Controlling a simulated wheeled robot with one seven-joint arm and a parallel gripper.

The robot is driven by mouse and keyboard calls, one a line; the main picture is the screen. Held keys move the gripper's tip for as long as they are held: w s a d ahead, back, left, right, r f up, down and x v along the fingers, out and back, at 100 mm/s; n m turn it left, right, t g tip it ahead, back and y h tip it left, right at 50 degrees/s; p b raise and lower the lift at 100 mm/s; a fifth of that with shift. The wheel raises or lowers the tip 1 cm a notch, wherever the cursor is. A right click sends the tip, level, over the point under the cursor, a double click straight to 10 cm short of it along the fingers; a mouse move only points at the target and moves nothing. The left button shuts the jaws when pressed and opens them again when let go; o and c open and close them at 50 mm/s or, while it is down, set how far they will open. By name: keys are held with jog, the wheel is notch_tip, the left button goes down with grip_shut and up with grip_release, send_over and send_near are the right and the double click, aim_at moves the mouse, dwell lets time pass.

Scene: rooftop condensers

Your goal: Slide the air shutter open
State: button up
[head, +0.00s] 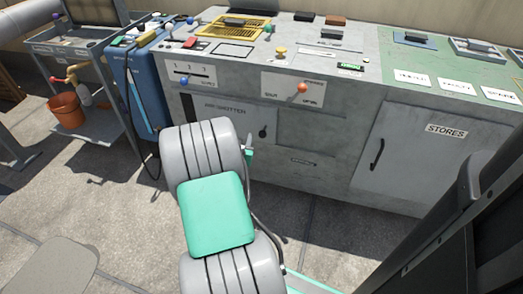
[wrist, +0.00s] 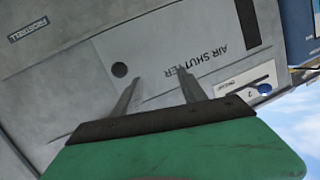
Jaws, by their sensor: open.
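The air shutter (head: 222,101) is a flat grey panel on the front of the grey cabinet, partly hidden by my arm in the head view. It also shows upside down in the wrist view (wrist: 150,50), with "AIR SHUTTER" lettering. Its small round dark knob (head: 262,131) is right of the lettering in the head view and left of it in the wrist view (wrist: 119,70). A narrow dark strip (head: 189,108) shows at the panel's left. My gripper (wrist: 160,76) is open, with its fingers apart and nothing between them. The knob appears outside the fingers, beyond the left one.
A stores door (head: 415,155) with a dark handle is at the right of the cabinet. An orange-knobbed lever (head: 302,88) sits above the shutter's right. A blue unit (head: 136,85) with a cable and a grey cart (head: 90,110) stand left. Floor in front is mostly clear.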

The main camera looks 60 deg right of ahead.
aim_at(262, 137)
jog(key=s+d+f+h, duration=0.1)
jog(key=s, duration=0.1)
jog(key=s+f, duration=0.2)
jog(key=s+d+f+h+b, duration=0.1)
jog(key=s, duration=0.2)
jog(key=shift+d+f+t+h, duration=0.2)
jog(key=shift+d+t+h, duration=0.1)
jog(key=shift+d, duration=0.05)
jog(key=p+x, duration=0.1)
jog(key=x, duration=0.6)
jog(key=shift+w+f, duration=0.1)
jog(key=shift+w, duration=0.1)
grip_shut()
dwell(0.5)
